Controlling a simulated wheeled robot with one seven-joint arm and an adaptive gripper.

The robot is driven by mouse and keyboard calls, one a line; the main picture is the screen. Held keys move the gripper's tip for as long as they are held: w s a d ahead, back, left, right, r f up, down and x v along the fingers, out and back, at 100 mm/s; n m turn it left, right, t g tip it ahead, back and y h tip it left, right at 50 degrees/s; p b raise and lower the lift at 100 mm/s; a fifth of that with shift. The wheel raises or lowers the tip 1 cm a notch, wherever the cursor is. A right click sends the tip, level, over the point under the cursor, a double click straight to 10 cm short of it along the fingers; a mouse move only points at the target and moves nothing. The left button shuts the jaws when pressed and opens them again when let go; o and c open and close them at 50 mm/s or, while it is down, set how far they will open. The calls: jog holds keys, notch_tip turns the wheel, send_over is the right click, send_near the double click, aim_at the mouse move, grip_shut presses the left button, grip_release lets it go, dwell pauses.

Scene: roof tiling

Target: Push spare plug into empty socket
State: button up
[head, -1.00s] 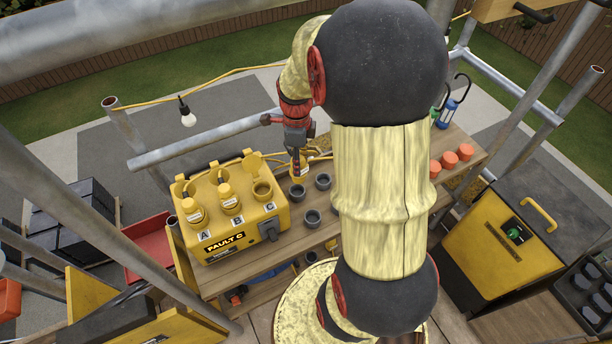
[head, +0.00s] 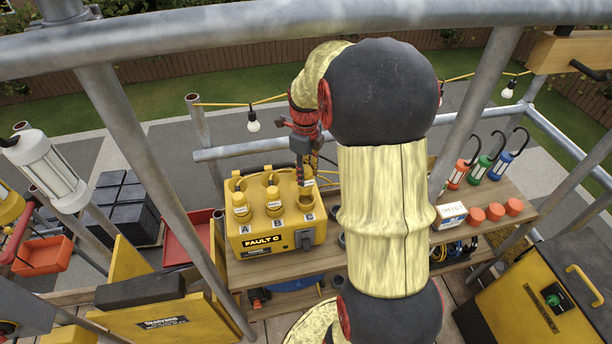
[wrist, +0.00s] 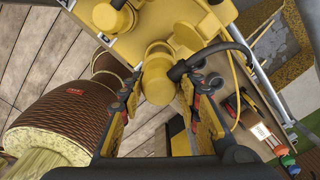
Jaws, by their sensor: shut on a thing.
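The yellow socket box (head: 268,238), marked "FAULT C", stands on the bench with sockets A, B and C in a row. Yellow plugs sit in A (head: 240,208) and B (head: 274,204). Socket C (head: 307,200) is at the right end, partly covered by my gripper (head: 306,168). My gripper points down over C, shut on the yellow spare plug (wrist: 158,75), which shows between the fingers in the wrist view. A black cable leads off to its right. I cannot tell whether the plug touches or enters the socket.
A grey switch (head: 305,239) is on the box front below C. Dark cups (head: 342,240) stand right of the box, partly behind my arm. Orange caps (head: 495,212) and hooked lamps (head: 480,168) are further right. Scaffold poles (head: 140,150) cross the foreground.

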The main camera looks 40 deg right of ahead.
aim_at(306, 188)
jog(key=shift+f+m, duration=0.15)
jog(key=shift+m, duration=0.15)
jog(key=shift+f+b, duration=2.1)
jog(key=shift+f, duration=0.7)
jog(key=shift+f, duration=0.6)
jog(key=o, duration=1)
jog(key=shift+s, duration=0.1)
